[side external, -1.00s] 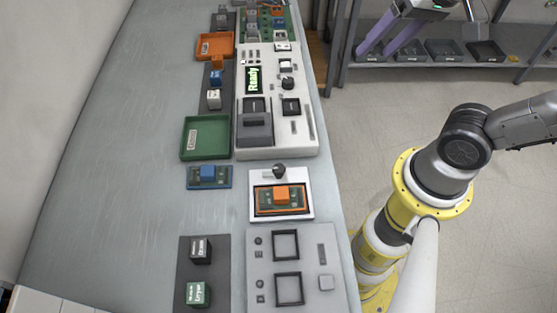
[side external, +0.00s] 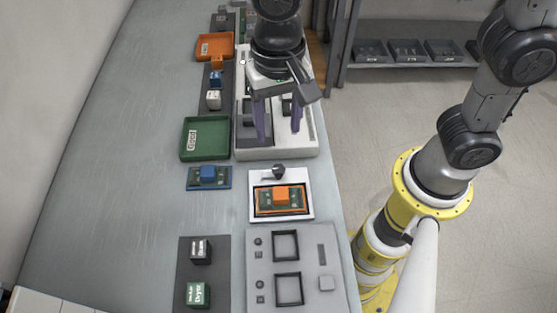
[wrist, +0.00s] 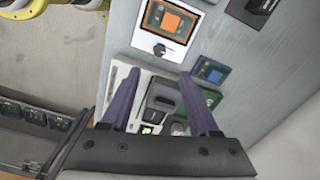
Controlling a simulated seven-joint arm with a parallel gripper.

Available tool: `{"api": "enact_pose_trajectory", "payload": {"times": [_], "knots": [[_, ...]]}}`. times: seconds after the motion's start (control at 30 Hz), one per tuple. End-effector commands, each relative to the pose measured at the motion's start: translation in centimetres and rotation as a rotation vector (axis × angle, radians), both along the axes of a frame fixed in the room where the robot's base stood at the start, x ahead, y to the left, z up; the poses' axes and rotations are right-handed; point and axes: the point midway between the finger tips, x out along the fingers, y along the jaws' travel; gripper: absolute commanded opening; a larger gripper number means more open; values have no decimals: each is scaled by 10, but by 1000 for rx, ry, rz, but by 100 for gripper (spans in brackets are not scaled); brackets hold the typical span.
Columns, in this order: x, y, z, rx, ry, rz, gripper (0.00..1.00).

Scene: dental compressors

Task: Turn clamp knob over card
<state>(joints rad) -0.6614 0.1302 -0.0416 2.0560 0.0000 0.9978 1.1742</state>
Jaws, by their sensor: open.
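The clamp knob (side external: 278,171) is small and dark and sits on a white fixture (side external: 301,178), just beyond the card. The card (side external: 265,201) is a green board with an orange block on it, lying in the fixture's orange-edged recess. In the wrist view the knob (wrist: 159,49) shows beside the card (wrist: 156,18). My gripper (side external: 280,132) has two purple fingers, open and empty, pointing down above the white tester panel. It is beyond the knob and apart from it. In the wrist view the fingers of my gripper (wrist: 160,74) are spread, with the knob ahead of them.
A white tester panel (side external: 311,141) lies below my gripper. A green tray (side external: 188,155), an orange tray (side external: 201,52) and a blue card (side external: 222,184) are to its left. A grey panel with square frames (side external: 318,267) lies at the near side. Open tabletop is at left.

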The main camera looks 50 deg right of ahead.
Motion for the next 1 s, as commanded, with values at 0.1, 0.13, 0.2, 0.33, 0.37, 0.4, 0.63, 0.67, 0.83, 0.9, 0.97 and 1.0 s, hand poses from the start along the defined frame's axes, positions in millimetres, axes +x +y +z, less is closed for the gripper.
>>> {"api": "enact_pose_trajectory", "payload": {"times": [0.1,0.13,0.2,0.33,0.37,0.4,0.63,0.67,0.83,0.9,0.97,1.0], "knots": [[-1,-1,-23,-4,6,-1,62],[-1,-1,-29,-5,6,-1,62],[-1,-2,-43,-4,6,-1,62],[-1,-2,-69,-4,6,-1,62],[-1,-1,-74,-4,5,-1,62],[-1,-1,-81,-3,4,-1,62],[-1,-1,-110,-1,2,-1,62],[-1,-1,-112,-1,2,-1,62],[0,-1,-118,0,0,-1,62],[0,-1,-119,0,0,-1,62],[0,-1,-119,0,0,-1,62],[0,-1,-119,0,0,-1,62]]}}
